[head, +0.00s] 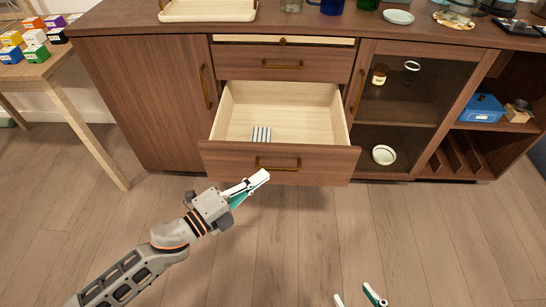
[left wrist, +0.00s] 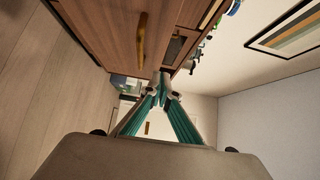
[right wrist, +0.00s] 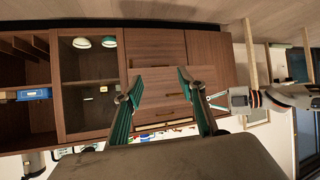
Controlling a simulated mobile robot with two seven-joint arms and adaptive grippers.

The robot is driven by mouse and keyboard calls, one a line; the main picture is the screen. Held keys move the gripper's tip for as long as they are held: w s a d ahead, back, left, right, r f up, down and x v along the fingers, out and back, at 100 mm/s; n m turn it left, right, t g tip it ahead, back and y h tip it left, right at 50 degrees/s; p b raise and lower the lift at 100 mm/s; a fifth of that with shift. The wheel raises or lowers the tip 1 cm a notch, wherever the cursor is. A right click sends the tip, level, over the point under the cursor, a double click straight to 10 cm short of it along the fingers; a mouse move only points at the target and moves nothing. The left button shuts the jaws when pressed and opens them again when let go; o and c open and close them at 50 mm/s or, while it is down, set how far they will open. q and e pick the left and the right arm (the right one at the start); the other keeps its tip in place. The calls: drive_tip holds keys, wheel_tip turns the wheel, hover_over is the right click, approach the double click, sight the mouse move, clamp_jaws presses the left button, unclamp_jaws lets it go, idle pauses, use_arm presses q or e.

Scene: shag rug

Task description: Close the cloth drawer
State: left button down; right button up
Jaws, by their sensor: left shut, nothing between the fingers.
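The cloth drawer (head: 240,162) is the middle one of the wooden cabinet and stands pulled well out.
A closed door (head: 140,100) is left of the drawers, glass-fronted shelves (head: 400,105) right. A tray (head: 208,12), cups and dishes stand on top. A side table (head: 50,65) with coloured boxes is left. The floor in front is clear.

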sight(284, 150)
use_arm(q)
drive_tip(key=x, duration=0.5)
drive_tip(key=shift+w+f, duration=0.1)
drive_tip(key=shift+w, duration=0.05)
drive_tip(key=shift+w+a+b, duration=0.1)
drive_tip(key=shift+w+b, duration=0.5)
drive_tip(key=shift+w, duration=1.15)
use_arm(e)
drive_tip(key=shift+w+a+r+m+t, duration=0.3)
drive_tip(key=shift+w+a+r, duration=0.1)
drive_tip(key=shift+a+r, duration=0.3)
drive_tip(key=shift+s+f, duration=0.1)
drive_tip(key=shift+f, duration=0.05)
